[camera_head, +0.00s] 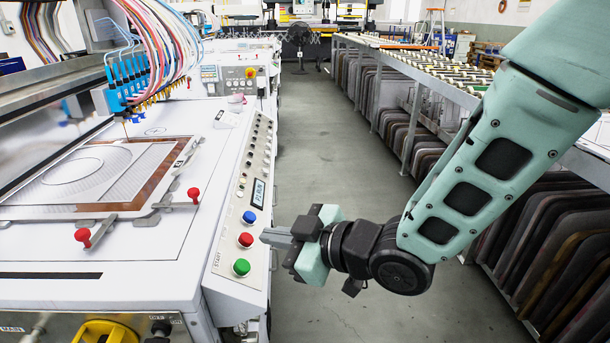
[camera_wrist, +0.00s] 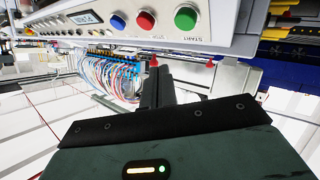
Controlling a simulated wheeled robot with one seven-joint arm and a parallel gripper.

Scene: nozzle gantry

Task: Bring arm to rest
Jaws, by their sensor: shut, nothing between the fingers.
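My gripper (camera_head: 277,237) is at the end of my teal and black arm, which reaches in from the right in the head view. Its fingers are shut and empty. They point left toward the machine's sloped button panel (camera_head: 236,222), near the red and green buttons. I cannot tell whether the fingertips touch the panel. In the wrist view my gripper (camera_wrist: 156,75) shows as dark fingers held together, beneath the panel's edge in the picture. The blue (camera_wrist: 118,20), red (camera_wrist: 146,19) and green (camera_wrist: 186,17) buttons show above it.
The white machine (camera_head: 120,255) with its printing bed, red knobs and coloured hoses fills the left. A grey aisle floor (camera_head: 318,130) runs back through the middle. On the right, a long rack (camera_head: 395,62) with several stored frames stands behind my arm.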

